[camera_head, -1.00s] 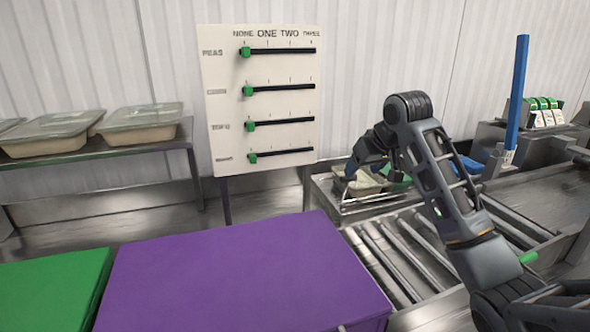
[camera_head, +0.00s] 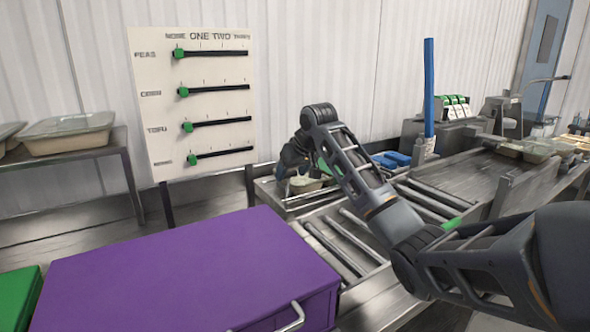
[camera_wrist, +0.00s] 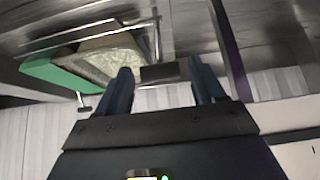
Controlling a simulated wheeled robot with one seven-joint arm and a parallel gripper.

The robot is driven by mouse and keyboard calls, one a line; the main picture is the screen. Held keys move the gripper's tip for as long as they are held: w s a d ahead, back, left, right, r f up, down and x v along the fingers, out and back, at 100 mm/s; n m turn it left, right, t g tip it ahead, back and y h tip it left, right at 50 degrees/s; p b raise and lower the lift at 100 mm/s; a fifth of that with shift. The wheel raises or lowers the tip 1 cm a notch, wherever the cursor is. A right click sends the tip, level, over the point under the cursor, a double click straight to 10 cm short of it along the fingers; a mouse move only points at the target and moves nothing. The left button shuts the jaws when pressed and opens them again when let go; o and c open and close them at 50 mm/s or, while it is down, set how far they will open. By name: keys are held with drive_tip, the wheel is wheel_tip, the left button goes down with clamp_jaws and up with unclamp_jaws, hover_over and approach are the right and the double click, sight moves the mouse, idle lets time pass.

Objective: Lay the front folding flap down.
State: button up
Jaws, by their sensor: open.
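My gripper (camera_head: 292,160) is at the end of my bent arm, low over the left end of the roller conveyor, close to a food tray (camera_head: 305,185) there. In the wrist view my gripper (camera_wrist: 162,72) shows two dark fingers spread apart with nothing held between them. A dark flat piece (camera_wrist: 163,74) lies beyond the gap; I cannot tell whether it is the flap. A tray with pale contents (camera_wrist: 105,60) and a green panel (camera_wrist: 55,72) are left of the fingers. No front folding flap can be made out for certain in either view.
A purple box (camera_head: 190,270) fills the foreground, with a green one (camera_head: 18,298) to its left. A slider board (camera_head: 195,95) stands behind. Rollers (camera_head: 345,235) run rightward past a tall blue post (camera_head: 429,95). Lidded trays (camera_head: 67,133) sit on a left shelf.

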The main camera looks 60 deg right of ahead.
drive_tip(key=shift+w+f, duration=0.1)
drive_tip(key=shift+f, duration=0.05)
drive_tip(key=shift+c, duration=0.2)
drive_tip(key=shift+c, duration=0.7)
drive_tip(key=shift+s+a+f+p, duration=0.2)
drive_tip(key=shift+s+a+p, duration=0.15)
drive_tip(key=shift+s+p, duration=0.35)
drive_tip(key=shift+s+a+f+p, duration=0.45)
drive_tip(key=shift+s+f+p, duration=0.25)
drive_tip(key=shift+p, duration=0.2)
drive_tip(key=shift+o, duration=0.9)
drive_tip(key=p+v, duration=0.1)
drive_tip(key=v, duration=0.6)
drive_tip(key=shift+p, duration=0.3)
drive_tip(key=shift+r, duration=0.1)
